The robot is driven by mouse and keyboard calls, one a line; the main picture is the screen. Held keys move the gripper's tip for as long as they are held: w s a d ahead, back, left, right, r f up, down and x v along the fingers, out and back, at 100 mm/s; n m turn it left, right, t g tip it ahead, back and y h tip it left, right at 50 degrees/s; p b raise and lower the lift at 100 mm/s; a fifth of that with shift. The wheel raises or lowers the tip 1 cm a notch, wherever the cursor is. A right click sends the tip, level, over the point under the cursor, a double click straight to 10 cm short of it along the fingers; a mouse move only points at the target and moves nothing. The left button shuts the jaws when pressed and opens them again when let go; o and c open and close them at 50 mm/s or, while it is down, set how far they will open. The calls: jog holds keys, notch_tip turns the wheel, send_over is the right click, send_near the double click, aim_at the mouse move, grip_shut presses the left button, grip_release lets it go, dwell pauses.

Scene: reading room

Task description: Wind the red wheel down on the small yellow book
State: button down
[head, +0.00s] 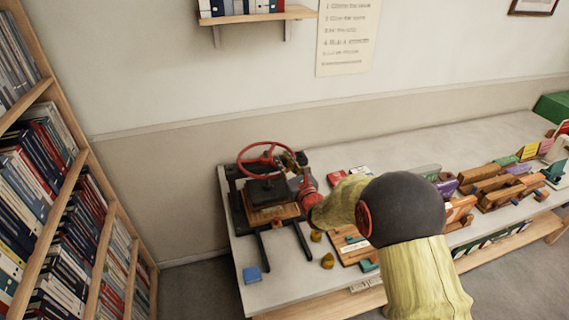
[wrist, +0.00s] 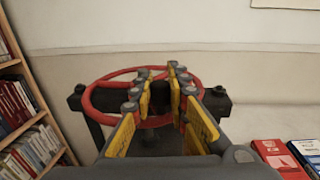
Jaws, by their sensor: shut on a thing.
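The red wheel (head: 241,163) sits on top of a black book press (head: 267,190) at the left end of the table. In the wrist view the wheel (wrist: 88,101) spreads behind and on both sides of the yellow-padded fingers. My gripper (head: 291,160) is shut on the wheel at its right side; in the wrist view its fingers (wrist: 161,82) reach over the near rim toward the hub. Below the black plate lies an orange-brown flat surface (head: 271,217). I cannot make out the small yellow book there; the plate and frame may hide it.
Small red books (head: 337,178), wooden racks (head: 490,184) and loose blocks stand to the right on the table. A full bookshelf (head: 60,200) stands left, and the wall is close behind the press.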

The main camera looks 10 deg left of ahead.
jog(key=c, duration=1.7)
grip_release()
jog(key=shift+s, duration=0.1)
jog(key=v, duration=1.1)
jog(key=shift+s+d, duration=0.25)
jog(key=shift+d, duration=0.05)
jog(key=shift+c, duration=0.2)
